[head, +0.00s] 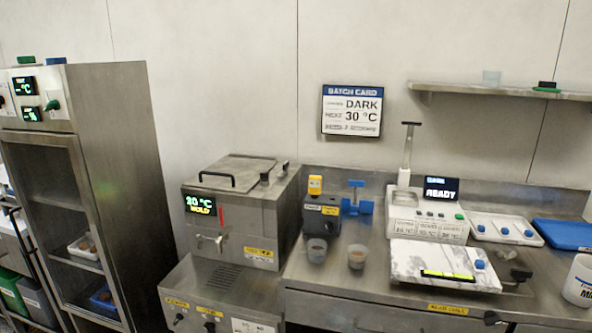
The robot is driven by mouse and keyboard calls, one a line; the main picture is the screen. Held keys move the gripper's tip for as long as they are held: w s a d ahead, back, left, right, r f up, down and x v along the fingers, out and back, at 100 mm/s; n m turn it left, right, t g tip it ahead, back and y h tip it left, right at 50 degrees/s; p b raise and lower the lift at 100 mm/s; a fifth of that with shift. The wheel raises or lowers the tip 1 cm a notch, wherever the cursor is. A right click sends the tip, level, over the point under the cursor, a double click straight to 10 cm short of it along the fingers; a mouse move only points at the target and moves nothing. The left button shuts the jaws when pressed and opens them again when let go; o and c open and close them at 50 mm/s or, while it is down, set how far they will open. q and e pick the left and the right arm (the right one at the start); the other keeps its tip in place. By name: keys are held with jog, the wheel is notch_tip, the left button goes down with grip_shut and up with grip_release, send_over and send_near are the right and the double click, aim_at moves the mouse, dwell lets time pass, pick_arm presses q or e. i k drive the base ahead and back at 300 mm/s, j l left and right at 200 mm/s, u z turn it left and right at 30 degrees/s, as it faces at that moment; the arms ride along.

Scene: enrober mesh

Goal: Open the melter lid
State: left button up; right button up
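The melter (228,228) is a steel box on a steel base, left of the middle in the head view. Its flat lid (238,170) lies shut on top. A black bar handle (216,178) stands near the lid's front left edge. Black fittings (266,178) sit at the right side of the top. The melter's front has a lit display (200,204) with a temperature reading and a small tap (210,242). Neither of my grippers is in view.
A tall steel cabinet (120,170) stands left of the melter. To the right, the steel counter (330,278) bears two small cups (356,257), a white READY machine (425,215), a marbled slab (430,258) and a blue tray (565,234). The space above the lid is clear.

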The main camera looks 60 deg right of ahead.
aim_at(238, 175)
jog(key=z, duration=1.4)
